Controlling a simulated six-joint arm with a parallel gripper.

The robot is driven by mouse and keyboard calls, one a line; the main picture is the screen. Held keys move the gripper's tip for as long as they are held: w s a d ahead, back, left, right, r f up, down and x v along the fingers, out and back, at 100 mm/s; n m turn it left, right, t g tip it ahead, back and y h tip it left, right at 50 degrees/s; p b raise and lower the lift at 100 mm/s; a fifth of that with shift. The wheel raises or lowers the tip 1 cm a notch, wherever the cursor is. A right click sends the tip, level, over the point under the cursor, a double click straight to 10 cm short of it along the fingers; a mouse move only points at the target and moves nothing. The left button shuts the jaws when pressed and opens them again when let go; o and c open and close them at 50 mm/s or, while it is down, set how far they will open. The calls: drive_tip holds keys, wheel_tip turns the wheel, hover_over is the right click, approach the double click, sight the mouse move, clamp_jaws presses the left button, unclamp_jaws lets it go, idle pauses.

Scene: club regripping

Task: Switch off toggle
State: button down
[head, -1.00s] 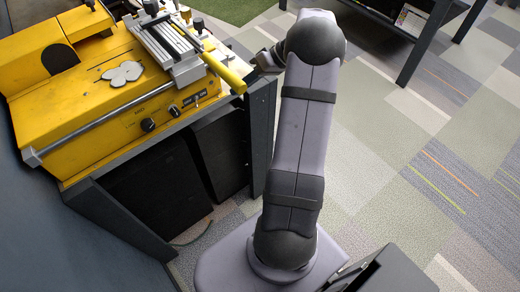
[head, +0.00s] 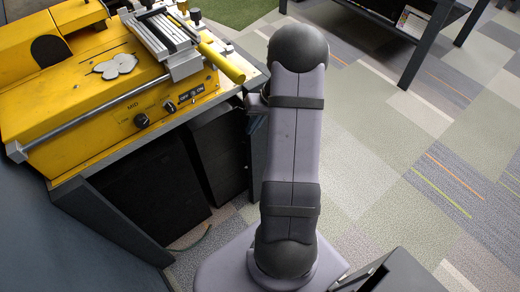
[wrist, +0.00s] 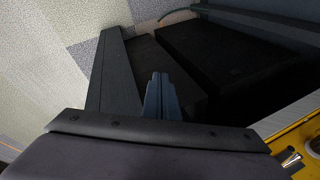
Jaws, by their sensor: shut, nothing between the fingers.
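The yellow machine (head: 85,85) stands at the upper left of the head view. Its front panel has small OFF and ON labels with a small toggle (head: 193,95) between them, right of two black knobs. Its lever position is too small to tell. In the wrist view, a shiny metal toggle lever (wrist: 291,160) sticks out at the lower right corner beside yellow metal. My gripper (wrist: 160,78) shows there as shut, empty bluish fingers, left of the lever and apart from it. In the head view my arm hides most of the gripper.
Black knobs (head: 141,120) sit on the panel. A metal rail (head: 95,115) runs along the machine's front. Dark cabinets (head: 215,150) stand under the bench. The carpet to the right is open.

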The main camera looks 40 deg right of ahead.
wheel_tip(320, 180, down, 9)
drive_tip(key=s+m+h+b, duration=0.2)
drive_tip(key=s+h+b, duration=0.1)
drive_tip(key=shift+d+m+g+h+b, duration=0.3)
drive_tip(key=shift+d+b, duration=0.1)
drive_tip(key=shift+f, duration=0.1)
drive_tip(key=s+a+r+g+y, duration=0.25)
drive_tip(key=s+a+g, duration=0.25)
drive_tip(key=s+a, duration=0.85)
drive_tip(key=a+r+n+t+h+p, duration=0.1)
drive_tip(key=a+r+n+p, duration=0.2)
drive_tip(key=r, duration=0.6)
drive_tip(key=a+r+n+t+h+p, duration=0.1)
drive_tip(key=a+r+n+p, duration=0.3)
drive_tip(key=a+r, duration=0.2)
wheel_tip(320, 180, up, 3)
drive_tip(key=shift+s+a+f, duration=0.15)
drive_tip(key=shift+a, duration=0.25)
